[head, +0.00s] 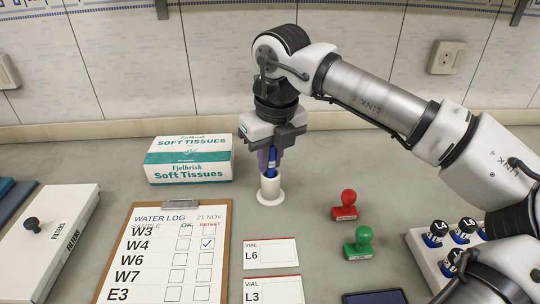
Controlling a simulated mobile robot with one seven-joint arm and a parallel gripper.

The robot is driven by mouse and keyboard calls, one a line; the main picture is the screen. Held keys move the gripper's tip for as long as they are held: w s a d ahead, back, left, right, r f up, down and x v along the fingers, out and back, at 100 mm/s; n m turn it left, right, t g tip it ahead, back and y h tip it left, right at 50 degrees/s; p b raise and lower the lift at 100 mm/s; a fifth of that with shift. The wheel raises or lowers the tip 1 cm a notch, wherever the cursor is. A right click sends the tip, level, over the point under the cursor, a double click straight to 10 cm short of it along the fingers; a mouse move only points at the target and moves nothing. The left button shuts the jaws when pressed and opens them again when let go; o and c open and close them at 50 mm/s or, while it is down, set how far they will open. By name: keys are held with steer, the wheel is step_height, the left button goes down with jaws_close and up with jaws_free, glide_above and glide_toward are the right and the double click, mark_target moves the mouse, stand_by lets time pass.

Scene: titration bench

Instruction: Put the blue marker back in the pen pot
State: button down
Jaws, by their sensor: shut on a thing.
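The blue marker (271,162) is upright between the fingers of my gripper (270,158), which is shut on it. The white pen pot (270,191) stands on the bench directly below the gripper. The marker's lower end is at the mouth of the pot and looks to be inside it. I cannot tell how deep it sits, since the pot wall hides its tip.
A tissue box (188,160) stands left of the pot. The water log clipboard (163,210) lies in front left, with vial cards W4-side right, L6 (271,253) and L3 (273,290). Red (345,207) and green (359,244) stamps stand right, near a vial rack (422,262).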

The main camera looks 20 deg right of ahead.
steer(key=c, duration=0.8)
jaws_free()
steer(key=shift+r, duration=0.1)
steer(key=shift+r+p, duration=2)
steer(key=shift+r, duration=0.95)
